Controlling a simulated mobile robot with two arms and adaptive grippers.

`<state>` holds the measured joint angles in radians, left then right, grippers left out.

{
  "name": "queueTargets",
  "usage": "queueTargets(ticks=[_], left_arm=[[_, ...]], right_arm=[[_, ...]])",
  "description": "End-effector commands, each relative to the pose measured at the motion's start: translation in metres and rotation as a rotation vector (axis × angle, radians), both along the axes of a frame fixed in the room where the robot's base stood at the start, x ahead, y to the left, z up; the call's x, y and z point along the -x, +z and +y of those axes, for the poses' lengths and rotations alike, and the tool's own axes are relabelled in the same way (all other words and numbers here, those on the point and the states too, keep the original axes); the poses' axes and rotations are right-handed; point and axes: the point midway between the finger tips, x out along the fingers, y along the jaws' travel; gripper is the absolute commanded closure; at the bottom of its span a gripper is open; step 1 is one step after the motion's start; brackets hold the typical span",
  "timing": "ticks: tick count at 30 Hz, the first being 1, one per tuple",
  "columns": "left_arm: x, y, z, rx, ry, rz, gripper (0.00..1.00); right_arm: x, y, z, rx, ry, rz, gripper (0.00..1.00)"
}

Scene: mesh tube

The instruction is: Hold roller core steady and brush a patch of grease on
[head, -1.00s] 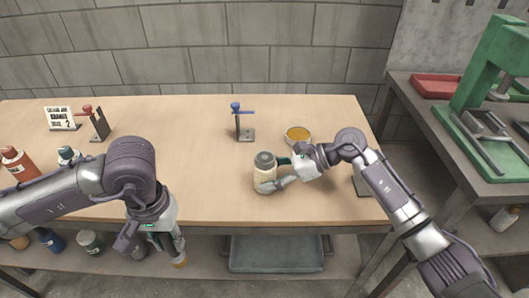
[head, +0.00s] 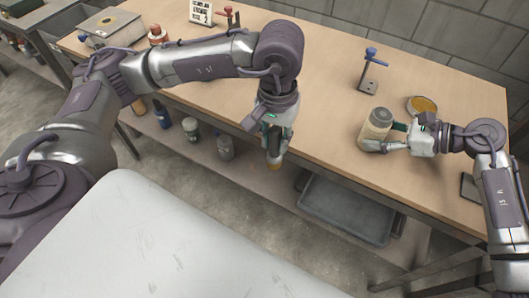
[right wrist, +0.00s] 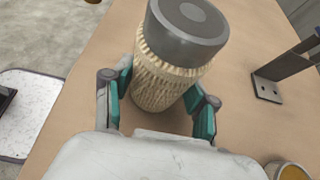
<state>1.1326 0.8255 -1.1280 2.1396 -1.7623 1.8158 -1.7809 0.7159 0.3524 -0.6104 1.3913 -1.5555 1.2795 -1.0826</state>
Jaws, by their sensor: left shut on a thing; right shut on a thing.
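The roller core (head: 376,128) is a cream, textured cylinder with a grey end cap. It stands upright on the table near the front edge, and it fills the middle of the right wrist view (right wrist: 165,78). My right gripper (head: 385,139) is shut around its body from the right. My left gripper (head: 274,148) is shut on a brush (head: 275,163), whose tan tip points down in front of the table edge, left of the core and apart from it. Most of the brush is hidden by the fingers. An open tin of amber grease (head: 424,104) sits behind the core.
A stand with a blue knob (head: 368,75) stands behind the core. The wooden table (head: 330,75) is clear between core and left arm. A grey tray (head: 348,208) and several jars (head: 191,130) are on the lower shelf. A sign (head: 201,12) stands at the back left.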

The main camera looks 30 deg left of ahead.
Motion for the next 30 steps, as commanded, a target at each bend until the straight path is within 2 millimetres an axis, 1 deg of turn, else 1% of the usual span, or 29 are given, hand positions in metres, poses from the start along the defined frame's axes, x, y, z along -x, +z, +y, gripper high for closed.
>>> queueTargets(ticks=[1, 3, 4, 5, 7, 9, 11, 12, 14, 15, 19, 21, 24, 27, 30], left_arm=[[-0.015, 0.014, -0.007, 0.004, 0.051, -0.007, 1.00], [-0.034, 0.033, -0.012, 0.004, 0.135, -0.009, 1.00], [-0.042, 0.039, -0.016, 0.003, 0.151, -0.006, 1.00], [-0.053, 0.042, -0.021, 0.002, 0.136, -0.004, 1.00], [-0.077, 0.052, -0.034, 0.001, 0.109, -0.004, 1.00], [-0.099, 0.066, -0.049, 0.002, 0.079, -0.006, 1.00], [-0.117, 0.079, -0.063, 0.001, 0.050, -0.006, 1.00], [-0.128, 0.089, -0.073, 0.002, 0.031, -0.007, 1.00], [-0.144, 0.105, -0.089, 0.001, 0.001, -0.007, 1.00], [-0.152, 0.117, -0.100, 0.001, -0.019, -0.007, 1.00], [-0.171, 0.153, -0.133, -0.001, -0.076, -0.006, 1.00], [-0.176, 0.171, -0.148, -0.001, -0.098, -0.006, 1.00], [-0.178, 0.191, -0.163, -0.001, -0.120, -0.003, 1.00], [-0.178, 0.203, -0.172, 0.000, -0.132, -0.002, 1.00], [-0.178, 0.208, -0.176, 0.000, -0.137, -0.001, 1.00]], right_arm=[[0.000, 0.000, 0.000, -0.001, 0.000, 0.000, 0.62], [0.000, 0.001, 0.000, -0.001, 0.000, 0.000, 0.62], [0.000, 0.000, 0.000, -0.001, 0.000, 0.000, 0.62], [0.000, 0.000, 0.000, -0.001, 0.000, 0.000, 0.62], [0.000, 0.000, 0.000, -0.001, 0.000, 0.000, 0.62], [0.000, 0.001, 0.000, -0.001, 0.000, 0.000, 0.62], [0.000, 0.001, 0.000, -0.001, 0.000, -0.001, 0.62], [0.000, 0.001, 0.000, -0.001, -0.001, 0.000, 0.62], [0.000, 0.000, 0.000, -0.001, -0.001, 0.000, 0.62], [0.000, 0.000, 0.000, 0.000, -0.001, 0.000, 0.62], [0.000, 0.000, 0.000, 0.000, -0.001, 0.000, 0.62], [0.000, 0.000, 0.000, 0.000, -0.001, 0.000, 0.62], [0.000, 0.000, 0.000, 0.000, 0.000, 0.000, 0.62], [0.000, 0.000, 0.000, 0.000, 0.000, 0.000, 0.62], [0.000, 0.000, 0.000, 0.000, 0.000, 0.000, 0.62]])
